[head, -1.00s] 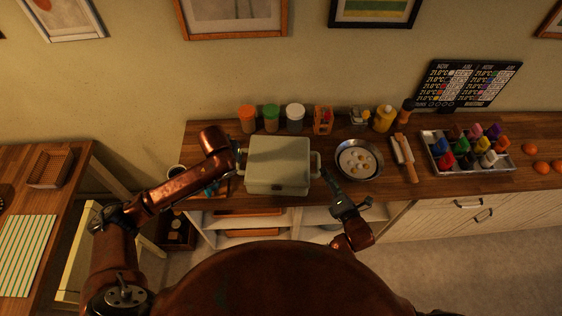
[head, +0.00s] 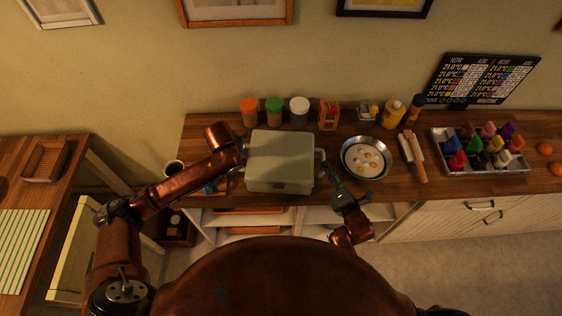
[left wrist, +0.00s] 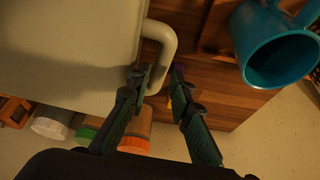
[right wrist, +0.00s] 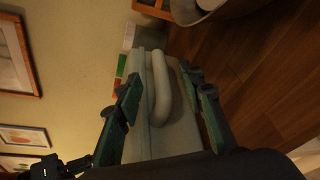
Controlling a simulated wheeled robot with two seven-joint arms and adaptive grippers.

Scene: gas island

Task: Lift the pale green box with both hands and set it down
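The pale green box (head: 280,162) stands at the front of the wooden counter, lid shut, with a loop handle on each side. My left gripper (head: 240,153) is at its left handle. In the left wrist view, the open fingers (left wrist: 159,76) lie on either side of that handle (left wrist: 163,45), with a gap showing. My right gripper (head: 329,172) is at the right handle (head: 320,160). In the right wrist view, its fingers (right wrist: 160,84) are spread wide either side of the handle (right wrist: 160,88). My left arm hides part of the counter left of the box.
A teal mug (left wrist: 275,45) is close to my left gripper. Several lidded jars (head: 274,110) stand behind the box. A pan (head: 366,157) of eggs, a rolling pin (head: 415,158) and a tray (head: 480,169) of coloured pieces are to the right. Open shelves lie below.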

